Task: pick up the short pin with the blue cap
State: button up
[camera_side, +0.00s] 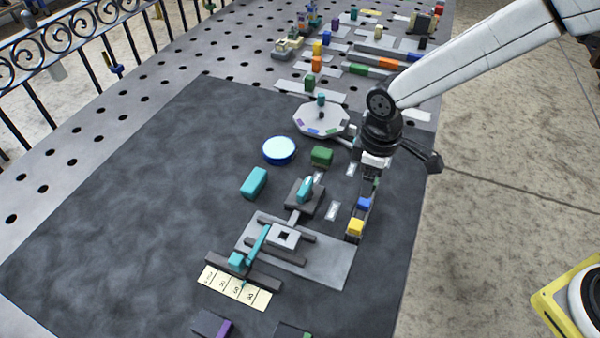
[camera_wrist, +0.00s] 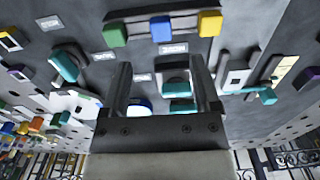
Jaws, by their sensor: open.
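The blue cap (camera_side: 364,204) sits in a narrow dark rack (camera_side: 354,239), between a green cap (camera_side: 376,182) and a yellow cap (camera_side: 355,227). The pin's shaft below the cap is hidden. In the wrist view the blue cap (camera_wrist: 161,29) is in the middle of the row, beyond the fingertips, with the green cap (camera_wrist: 115,37) left and the yellow cap (camera_wrist: 210,23) right. My gripper (camera_wrist: 158,66) is open, with nothing between its fingers. In the side view it is near the rack's far end, its fingers largely hidden. It is apart from the blue cap.
A dark block with a teal knob (camera_side: 305,189) stands left of the rack. A grey slide fixture (camera_side: 335,266) is in front. The mat's left side is clear.

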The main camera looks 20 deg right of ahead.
aim_at(365, 200)
jog(key=shift+f, duration=1)
jog(key=shift+f, duration=0.15)
jog(key=shift+f, duration=2.45)
grip_shut()
